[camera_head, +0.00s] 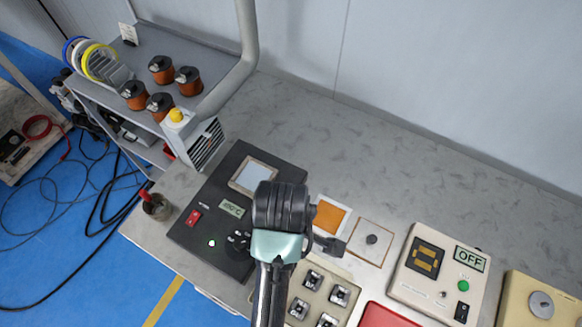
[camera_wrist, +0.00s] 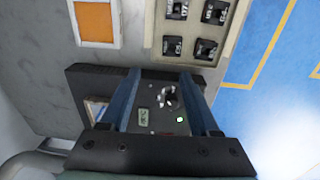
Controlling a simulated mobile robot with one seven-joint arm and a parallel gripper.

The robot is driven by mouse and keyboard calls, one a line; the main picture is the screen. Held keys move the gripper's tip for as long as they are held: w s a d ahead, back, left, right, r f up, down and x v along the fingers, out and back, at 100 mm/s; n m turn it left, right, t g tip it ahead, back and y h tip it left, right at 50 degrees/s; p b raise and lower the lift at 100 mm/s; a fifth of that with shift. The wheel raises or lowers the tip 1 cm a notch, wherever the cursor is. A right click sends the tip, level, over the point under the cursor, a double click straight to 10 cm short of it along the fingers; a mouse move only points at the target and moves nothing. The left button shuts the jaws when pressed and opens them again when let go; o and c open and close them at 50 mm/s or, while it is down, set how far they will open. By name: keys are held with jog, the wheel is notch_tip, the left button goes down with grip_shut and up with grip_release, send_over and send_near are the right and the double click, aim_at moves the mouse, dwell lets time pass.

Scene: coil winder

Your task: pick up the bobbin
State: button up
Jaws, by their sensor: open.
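Several copper-coloured, dark-capped cylinders that look like bobbins, one of them this bobbin (camera_head: 188,80), stand upright on the grey shelf (camera_head: 190,42) at the upper left of the head view. I cannot tell which one the task means. My gripper shows in the wrist view (camera_wrist: 159,76), its two bluish fingers apart with nothing held between them. It is over the dark control box (camera_head: 190,232), well to the right of the bobbins and apart from them. In the head view my own arm hides its fingertips. No bobbin shows in the wrist view.
A grey bent tube (camera_head: 247,40) and a yellow-topped button box (camera_head: 176,115) stand between the bobbins and my arm. Coloured wire spools (camera_head: 90,55) stand left of the bobbins. An orange square (camera_head: 330,217) and a panel marked OFF (camera_head: 440,275) are to the right.

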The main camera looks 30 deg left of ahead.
jog(key=shift+g, duration=0.3)
jog(key=f, duration=0.3)
jog(key=s+f, duration=0.1)
jog(key=f, duration=0.2)
jog(key=shift+s+d+f, duration=0.1)
jog(key=shift+s+d, duration=0.05)
jog(key=shift+s, duration=0.05)
jog(key=shift+s+d+f, duration=0.1)
jog(key=shift+d+f, duration=0.05)
jog(key=shift+f, duration=1.5)
jog(key=shift+d+f, duration=0.1)
jog(key=shift+f, duration=1.5)
grip_shut()
